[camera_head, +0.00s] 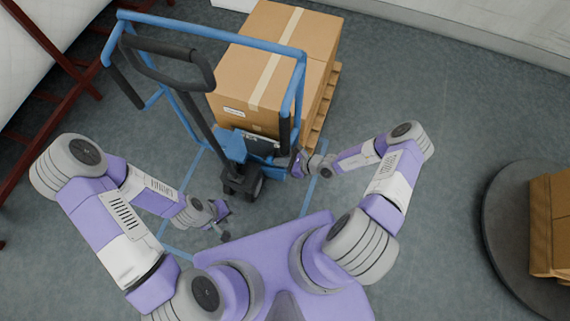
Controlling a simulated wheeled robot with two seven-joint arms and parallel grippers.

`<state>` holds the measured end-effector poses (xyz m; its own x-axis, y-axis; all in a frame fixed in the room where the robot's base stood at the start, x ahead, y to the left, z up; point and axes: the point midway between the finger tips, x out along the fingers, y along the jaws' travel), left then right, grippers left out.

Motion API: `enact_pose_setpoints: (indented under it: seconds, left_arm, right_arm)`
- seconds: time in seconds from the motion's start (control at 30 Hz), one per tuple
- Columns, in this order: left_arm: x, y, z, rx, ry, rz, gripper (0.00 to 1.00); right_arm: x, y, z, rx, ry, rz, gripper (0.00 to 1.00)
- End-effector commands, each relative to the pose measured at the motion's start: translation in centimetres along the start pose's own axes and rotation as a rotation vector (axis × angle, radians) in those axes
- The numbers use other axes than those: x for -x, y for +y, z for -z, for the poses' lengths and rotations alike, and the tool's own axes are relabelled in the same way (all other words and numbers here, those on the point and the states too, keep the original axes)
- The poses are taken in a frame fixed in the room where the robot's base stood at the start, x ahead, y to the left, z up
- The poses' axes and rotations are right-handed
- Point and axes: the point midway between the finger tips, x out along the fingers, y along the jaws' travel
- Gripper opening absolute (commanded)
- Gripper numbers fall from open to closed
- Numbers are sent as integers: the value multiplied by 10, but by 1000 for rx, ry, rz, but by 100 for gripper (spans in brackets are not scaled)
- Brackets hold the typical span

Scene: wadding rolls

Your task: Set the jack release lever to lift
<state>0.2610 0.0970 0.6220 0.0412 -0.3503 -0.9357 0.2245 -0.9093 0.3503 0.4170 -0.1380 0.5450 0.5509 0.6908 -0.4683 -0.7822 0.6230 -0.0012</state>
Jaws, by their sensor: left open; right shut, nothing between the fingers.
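The blue pallet jack (231,146) stands at the centre, with its black loop handle (168,78) tilted up to the left on a dark shaft (198,122). I cannot make out the release lever or its setting at this size. My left gripper (224,226) is open and empty, low in front of the jack's dark wheel base (241,182) and apart from the handle. My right gripper (297,163) is shut and empty, at the right side of the jack's front, close to the blue frame (299,85). I cannot tell whether it touches.
Taped cardboard boxes (283,45) stand on a wooden pallet (325,105) behind the jack. Blue lines (312,190) mark the floor. A dark red rack (62,62) is at left. A dark round platform (505,220) with boxes is at right. Floor between is clear.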

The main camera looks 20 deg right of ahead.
Motion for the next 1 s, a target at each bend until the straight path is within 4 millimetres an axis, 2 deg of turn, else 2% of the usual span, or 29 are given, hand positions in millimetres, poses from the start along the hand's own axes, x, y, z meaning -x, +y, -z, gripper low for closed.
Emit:
enact_pose_setpoints:
  seconds: [0.17, 0.27, 0.4, 0.6, 0.8, 1.0]
  left_arm:
    - [-5, -2, 0, 0, 0, 0, 43]
    - [-7, -3, 0, 0, 0, 0, 43]
    - [8, 3, 0, 0, 1, 0, 43]
    - [18, 7, -1, 0, 0, 0, 43]
    - [21, 8, -1, 0, 0, 0, 43]
    - [21, 8, -1, 0, 0, 0, 43]
  right_arm:
    - [14, -3, 12, 4, 2, -3, 0]
    - [30, -6, 19, 7, 1, -7, 0]
    - [66, -6, 7, 6, 1, -5, 0]
    - [103, -5, 0, 3, 0, -7, 0]
    - [121, -5, -2, 4, -1, -7, 0]
    - [123, -5, -2, 3, -1, -9, 0]
